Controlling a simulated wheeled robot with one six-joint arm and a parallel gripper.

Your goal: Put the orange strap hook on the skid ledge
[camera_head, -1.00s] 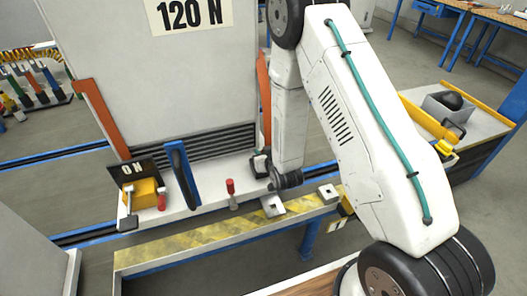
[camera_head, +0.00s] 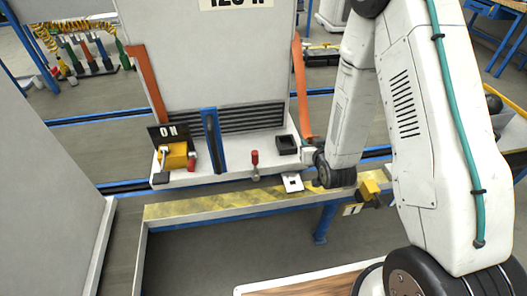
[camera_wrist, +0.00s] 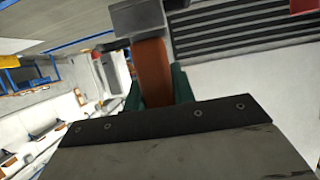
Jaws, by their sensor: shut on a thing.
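The orange strap (camera_wrist: 152,68) sits between the teal jaws of my gripper (camera_wrist: 157,88) in the wrist view, and the gripper is shut on it. Its far end meets a grey block (camera_wrist: 137,18). In the head view an orange strap (camera_head: 302,85) runs down the cabinet's right side toward my wrist; my jaws are mostly hidden there. A second orange piece (camera_head: 147,85) is on the cabinet's left side. The skid ledge (camera_head: 225,168) is the pale shelf along the cabinet's foot. My gripper is at its right end; I cannot tell whether the strap touches it.
On the ledge are a yellow box (camera_head: 175,157), a blue upright handle (camera_head: 212,140), a red-topped pin (camera_head: 255,158) and a black open box (camera_head: 287,144). A yellow-striped rail (camera_head: 220,205) runs in front. A yellow block (camera_head: 371,186) is at the rail's right.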

